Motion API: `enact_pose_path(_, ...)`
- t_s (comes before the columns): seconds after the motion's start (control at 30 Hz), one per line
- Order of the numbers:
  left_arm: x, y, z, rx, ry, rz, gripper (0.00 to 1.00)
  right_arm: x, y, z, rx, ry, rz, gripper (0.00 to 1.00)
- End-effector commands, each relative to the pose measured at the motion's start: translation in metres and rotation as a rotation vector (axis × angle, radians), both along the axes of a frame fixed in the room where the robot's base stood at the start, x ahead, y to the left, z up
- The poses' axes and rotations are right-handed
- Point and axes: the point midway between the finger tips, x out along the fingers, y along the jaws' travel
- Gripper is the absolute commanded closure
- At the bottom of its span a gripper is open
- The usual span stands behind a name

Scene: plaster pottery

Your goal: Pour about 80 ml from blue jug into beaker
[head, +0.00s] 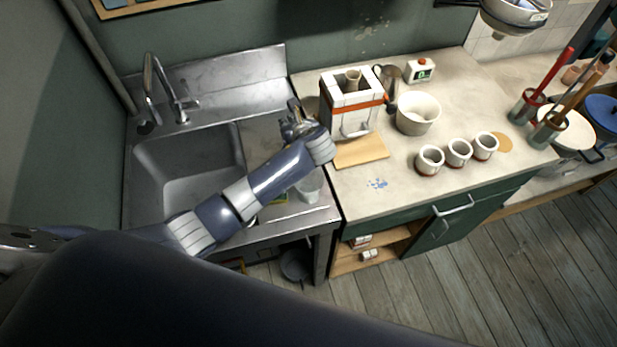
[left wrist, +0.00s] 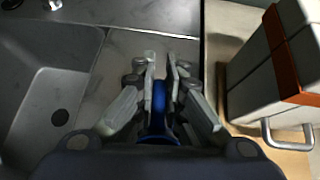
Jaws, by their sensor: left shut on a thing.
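My left gripper (head: 298,122) reaches in from the left over the steel drainboard, just left of the white boxy machine. In the left wrist view its fingers (left wrist: 165,68) are closed around a narrow blue piece, part of the blue jug (left wrist: 158,105). Most of the jug is hidden by the gripper, and its contents do not show. A clear vessel, seemingly the beaker (head: 309,187), stands on the drainboard near the front, below my forearm, which partly covers it. Its fill level cannot be read. My right gripper is not in view.
The sink basin (head: 188,165) lies left of the drainboard. The white machine with an orange band (head: 352,105) stands close to the right of my gripper. A wooden board (head: 360,151), a white bowl (head: 418,112) and three cups (head: 459,153) are on the counter.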

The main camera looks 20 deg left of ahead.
Motion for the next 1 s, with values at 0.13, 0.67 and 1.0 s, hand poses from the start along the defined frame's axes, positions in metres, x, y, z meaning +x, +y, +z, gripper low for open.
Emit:
enact_pose_path(0.13,-0.007,-0.006,0.008,0.042,-0.052,-0.001,1.00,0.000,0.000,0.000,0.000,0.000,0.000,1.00)
enact_pose_path(0.67,-0.015,-0.013,0.019,0.115,-0.142,0.001,1.00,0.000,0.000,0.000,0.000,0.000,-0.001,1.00)
enact_pose_path(1.0,-0.020,-0.017,0.024,0.161,-0.198,0.001,1.00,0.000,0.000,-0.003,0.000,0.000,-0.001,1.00)
